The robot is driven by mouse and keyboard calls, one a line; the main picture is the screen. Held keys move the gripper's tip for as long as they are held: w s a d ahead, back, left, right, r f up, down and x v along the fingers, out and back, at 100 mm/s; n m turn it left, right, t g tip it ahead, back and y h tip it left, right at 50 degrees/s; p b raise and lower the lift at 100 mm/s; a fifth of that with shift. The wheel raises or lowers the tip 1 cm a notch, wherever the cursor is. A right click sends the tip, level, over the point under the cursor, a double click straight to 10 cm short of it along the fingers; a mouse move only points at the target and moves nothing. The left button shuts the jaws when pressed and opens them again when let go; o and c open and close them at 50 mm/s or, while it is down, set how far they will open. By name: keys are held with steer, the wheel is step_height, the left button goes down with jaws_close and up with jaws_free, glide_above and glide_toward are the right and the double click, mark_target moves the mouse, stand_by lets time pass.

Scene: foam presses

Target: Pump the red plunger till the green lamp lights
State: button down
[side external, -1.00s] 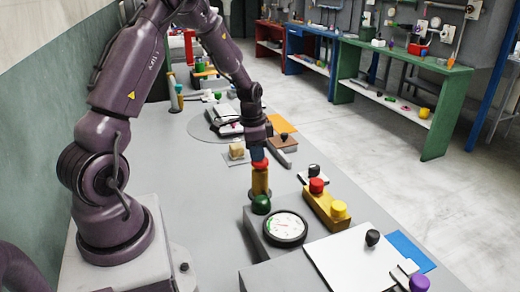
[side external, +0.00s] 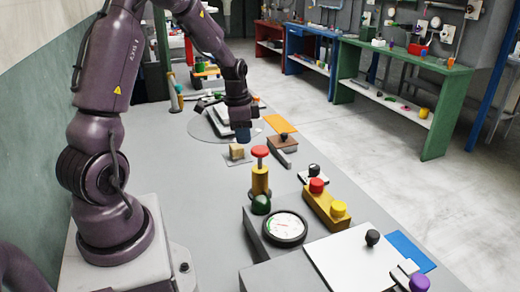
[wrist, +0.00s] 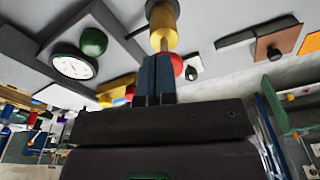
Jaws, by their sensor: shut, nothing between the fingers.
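The red plunger cap (side external: 260,152) stands up on a bare stem above the yellow pump body (side external: 260,181). My gripper (side external: 243,136) is shut and empty, a little above and to the left of the cap, apart from it in the side view. In the wrist view the shut blue fingers (wrist: 155,78) partly hide the red cap (wrist: 178,67); the yellow body (wrist: 163,22) shows beyond. The green lamp (side external: 261,204) is a dark dome beside the pump and looks unlit. It also shows dark in the wrist view (wrist: 94,41).
A round dial gauge (side external: 284,228) sits beside the lamp; its reading is too small to tell. A yellow block (side external: 322,207) with red and yellow knobs stands right of the pump. The table left of the pump is clear.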

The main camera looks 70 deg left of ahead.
step_height(320, 180, up, 8)
steer(key=shift+s+a+r, duration=0.15)
steer(key=shift+s+r, duration=0.1)
steer(key=shift+s, duration=0.15)
stand_by(1.1)
steer(key=s+d+r+n+t, duration=0.1)
steer(key=s+d+r, duration=0.2)
steer(key=d, duration=0.4)
steer(key=s+d+r+n+t, duration=0.1)
steer(key=s+d+r+t, duration=0.1)
steer(key=d, duration=0.6)
steer(key=s+d+r+n+t, duration=0.1)
steer(key=s+d+r, duration=0.3)
steer(key=d, duration=0.3)
steer(key=shift+s+d, duration=0.3)
steer(key=shift+s, duration=0.45)
steer(key=c, duration=1.8)
jaws_free()
steer(key=shift+c, duration=0.2)
